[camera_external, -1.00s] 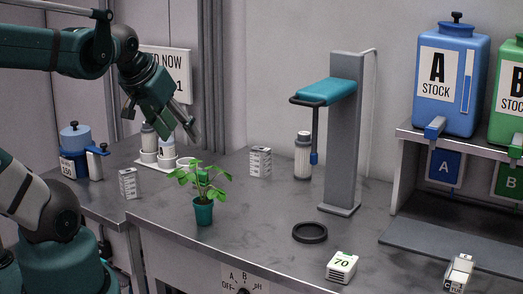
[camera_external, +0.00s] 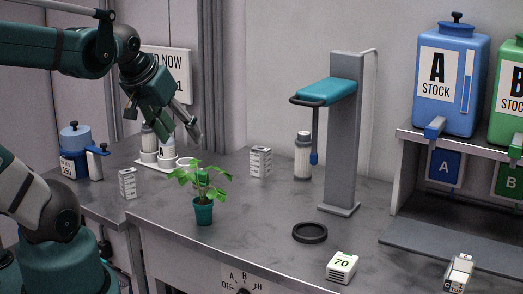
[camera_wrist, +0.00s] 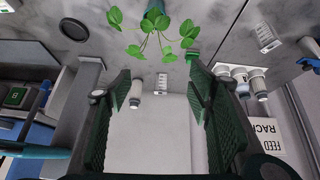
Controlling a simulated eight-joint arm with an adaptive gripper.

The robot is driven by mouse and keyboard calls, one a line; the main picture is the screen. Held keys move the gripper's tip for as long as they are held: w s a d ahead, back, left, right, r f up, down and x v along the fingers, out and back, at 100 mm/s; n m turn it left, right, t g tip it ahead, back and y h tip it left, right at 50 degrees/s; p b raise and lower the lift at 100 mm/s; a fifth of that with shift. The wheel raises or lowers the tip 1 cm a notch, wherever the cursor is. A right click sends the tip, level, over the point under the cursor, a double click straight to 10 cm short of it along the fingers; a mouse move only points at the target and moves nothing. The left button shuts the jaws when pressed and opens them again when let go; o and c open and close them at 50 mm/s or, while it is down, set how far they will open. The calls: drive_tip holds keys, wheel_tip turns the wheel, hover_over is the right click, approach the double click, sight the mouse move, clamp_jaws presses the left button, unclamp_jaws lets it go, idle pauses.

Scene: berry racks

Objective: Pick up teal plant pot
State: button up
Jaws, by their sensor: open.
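The teal plant pot (camera_external: 203,213) stands upright on the grey bench, holding a leafy green plant (camera_external: 200,180). In the wrist view the pot (camera_wrist: 155,5) is at the top edge, partly cut off, with leaves spread below it in the picture. My gripper (camera_external: 182,134) is open and empty, above the bench and up and to the left of the plant in the external view. In the wrist view my two fingers (camera_wrist: 158,88) are spread apart with nothing between them, and the plant lies beyond their tips.
White bottles in a holder (camera_external: 166,162) stand behind the plant, near my gripper. A grey post (camera_external: 345,140) with a teal arm rises farther right.

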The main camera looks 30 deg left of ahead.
wheel_tip(320, 180, down, 3)
drive_tip(key=w+n+g, duration=0.1)
drive_tip(key=w+n, duration=0.1)
drive_tip(key=n, duration=0.2)
drive_tip(key=n+g+h, duration=0.3)
drive_tip(key=n+g, duration=0.1)
drive_tip(key=n, duration=0.7)
approach(201, 202)
drive_tip(key=f+n, duration=0.1)
drive_tip(key=n, duration=0.1)
drive_tip(key=w+f+n+g+h, duration=0.1)
drive_tip(key=n, duration=0.1)
drive_tip(key=shift+a+f, duration=0.15)
drive_tip(key=shift+f, duration=0.1)
drive_tip(key=shift+n, duration=0.3)
drive_tip(key=shift+b+x, duration=0.55)
drive_tip(key=shift+x, duration=0.75)
drive_tip(key=shift+b+x, duration=0.75)
drive_tip(key=shift+x, duration=1.9)
drive_tip(key=shift+r, duration=0.1)
drive_tip(key=shift+c, duration=0.3)
